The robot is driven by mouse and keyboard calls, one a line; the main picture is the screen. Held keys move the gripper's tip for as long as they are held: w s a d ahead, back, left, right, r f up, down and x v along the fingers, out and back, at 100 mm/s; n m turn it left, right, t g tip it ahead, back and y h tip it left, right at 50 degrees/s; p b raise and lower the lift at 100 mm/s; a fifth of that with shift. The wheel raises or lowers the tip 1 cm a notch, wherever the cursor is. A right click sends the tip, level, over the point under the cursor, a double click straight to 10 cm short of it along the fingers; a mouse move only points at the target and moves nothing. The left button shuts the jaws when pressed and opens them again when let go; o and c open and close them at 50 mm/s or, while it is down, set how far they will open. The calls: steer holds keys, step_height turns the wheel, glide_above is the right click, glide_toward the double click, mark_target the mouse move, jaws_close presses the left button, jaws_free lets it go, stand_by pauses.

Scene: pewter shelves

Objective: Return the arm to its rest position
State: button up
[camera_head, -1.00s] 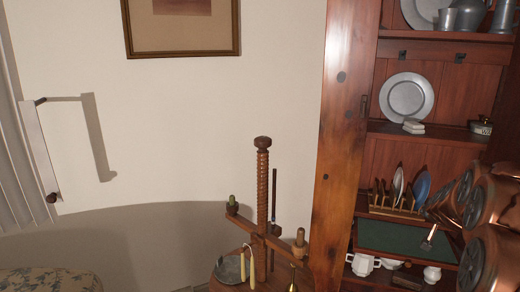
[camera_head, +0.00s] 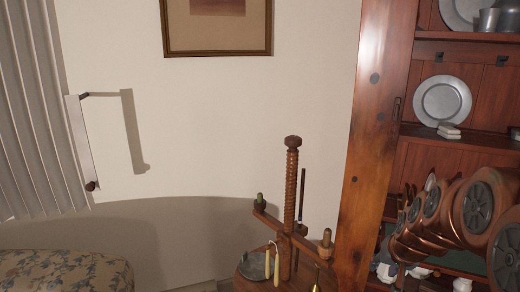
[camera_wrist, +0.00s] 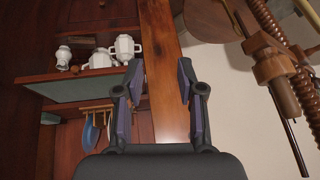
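My gripper (camera_wrist: 160,78) shows in the wrist view with its two dark, purple-padded fingers spread apart. Nothing is between them; the cabinet's wooden side post (camera_wrist: 163,45) shows behind the gap. In the head view, my copper-coloured arm (camera_head: 440,212) fills the lower right, in front of the cabinet shelves. My gripper cannot be made out there.
The wooden cabinet (camera_head: 367,130) holds a pewter plate (camera_head: 442,102). White pots (camera_wrist: 102,59) and a rack with a blue plate (camera_wrist: 91,133) show in the wrist view. A wooden screw stand (camera_head: 292,180) with candles is left of the cabinet. A floral seat (camera_head: 65,272) is lower left.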

steer(key=s+a+f+n+g+y, duration=0.15)
steer(key=s+a+g, duration=0.25)
steer(key=s+a, duration=0.75)
steer(key=s+a+n+g, duration=0.3)
steer(key=s+g, duration=0.1)
steer(key=s, duration=1.4)
steer(key=s+p+v, duration=0.2)
steer(key=p+v, duration=0.8)
steer(key=s+a+r+p+v, duration=0.1)
steer(key=s+p+v, duration=0.1)
steer(key=p+v, duration=0.7)
steer(key=shift+r+t+h+p, duration=0.3)
steer(key=shift+r+h+p, duration=0.1)
steer(key=shift+p, duration=0.35)
